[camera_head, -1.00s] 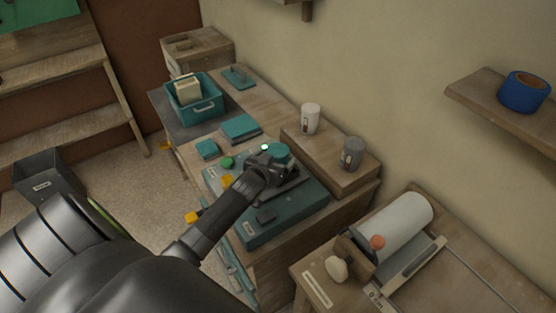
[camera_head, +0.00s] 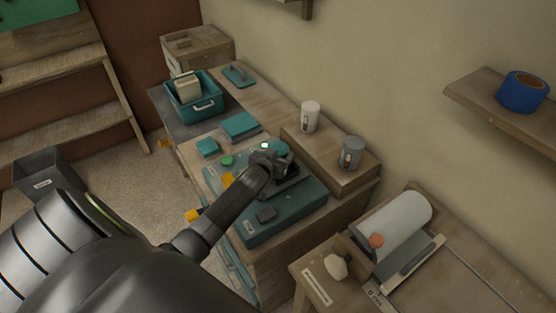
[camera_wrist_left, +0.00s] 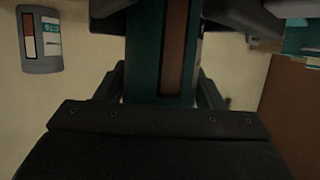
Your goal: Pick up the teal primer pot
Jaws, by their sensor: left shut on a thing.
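The teal primer pot (camera_head: 281,147) is in my left gripper (camera_head: 270,160), over the far part of a teal case; the gripper hides much of it. In the left wrist view the pot (camera_wrist_left: 147,50) fills the space between the dark fingers, and its label with a brown stripe faces the camera. My left gripper is shut on it. I cannot tell whether the pot's base is clear of the surface below. My right gripper is not in view.
A grey pot (camera_head: 351,154) and a white pot (camera_head: 310,117) stand on a raised wooden ledge beside the gripper. The teal case (camera_head: 300,205) lies under my arm. A teal crate (camera_head: 183,116) stands farther back. A paper roll (camera_head: 400,224) is on the right bench.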

